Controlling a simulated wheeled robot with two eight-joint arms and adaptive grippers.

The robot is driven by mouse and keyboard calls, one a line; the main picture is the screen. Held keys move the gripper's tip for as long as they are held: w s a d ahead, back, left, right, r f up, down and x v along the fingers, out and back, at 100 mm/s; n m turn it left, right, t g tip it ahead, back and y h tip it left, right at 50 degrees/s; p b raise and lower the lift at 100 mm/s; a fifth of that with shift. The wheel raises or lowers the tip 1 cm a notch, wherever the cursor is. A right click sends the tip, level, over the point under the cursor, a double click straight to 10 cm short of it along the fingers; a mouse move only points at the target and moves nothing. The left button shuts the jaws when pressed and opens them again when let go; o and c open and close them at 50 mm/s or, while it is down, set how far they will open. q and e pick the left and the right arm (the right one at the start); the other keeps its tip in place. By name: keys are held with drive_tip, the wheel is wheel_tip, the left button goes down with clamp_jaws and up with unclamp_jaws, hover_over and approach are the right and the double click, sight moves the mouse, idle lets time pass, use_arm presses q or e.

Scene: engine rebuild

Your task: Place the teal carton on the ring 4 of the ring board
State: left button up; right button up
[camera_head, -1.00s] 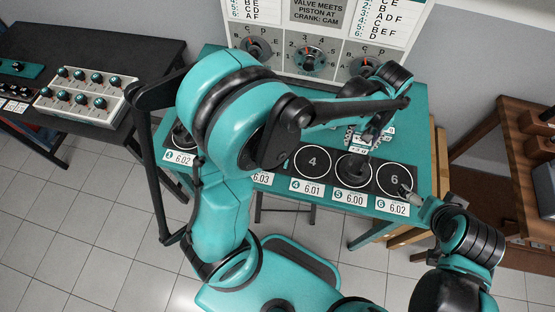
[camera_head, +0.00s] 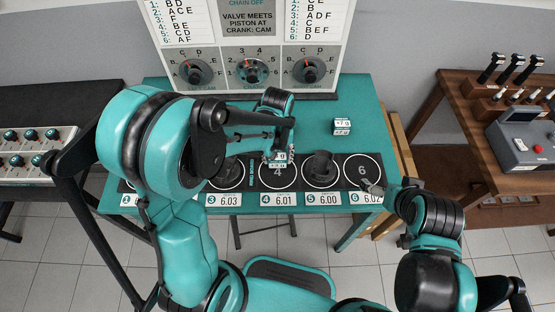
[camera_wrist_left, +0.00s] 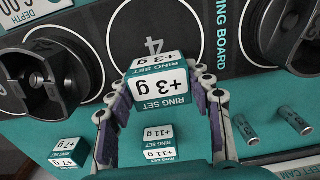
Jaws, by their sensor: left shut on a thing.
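A teal carton (camera_wrist_left: 160,85) with white "+3 g" labels is between the fingers of my left gripper (camera_wrist_left: 163,103), which is shut on it. In the head view, my left gripper (camera_head: 281,150) and the carton (camera_head: 278,158) are at the far part of ring 4 (camera_head: 277,176) on the dark ring board (camera_head: 341,187). Ring 4 (camera_wrist_left: 150,38) is partly hidden by the carton in the wrist view. I cannot tell whether the carton touches the board. My right gripper (camera_head: 371,185) is by ring 6 (camera_head: 363,169); its jaw state is unclear.
A "+7 g" carton (camera_head: 343,126) stands on the teal table (camera_head: 365,110) behind the board. A "+11 g" carton (camera_wrist_left: 158,142) and small cylinders (camera_wrist_left: 245,130) show in the wrist view. Dark round parts stand on ring 5 (camera_head: 320,165) and ring 3 (camera_wrist_left: 285,35). A panel (camera_head: 250,50) stands behind.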

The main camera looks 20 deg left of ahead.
use_arm(q)
drive_tip(key=shift+w+f, duration=0.1)
drive_tip(key=shift+f, duration=0.6)
use_arm(e)
drive_tip(key=shift+f, duration=0.3)
use_arm(q)
drive_tip(key=shift+f, duration=0.1)
drive_tip(key=o, duration=1.2)
drive_tip(key=shift+c, duration=0.2)
use_arm(e)
drive_tip(key=shift+f, duration=0.15)
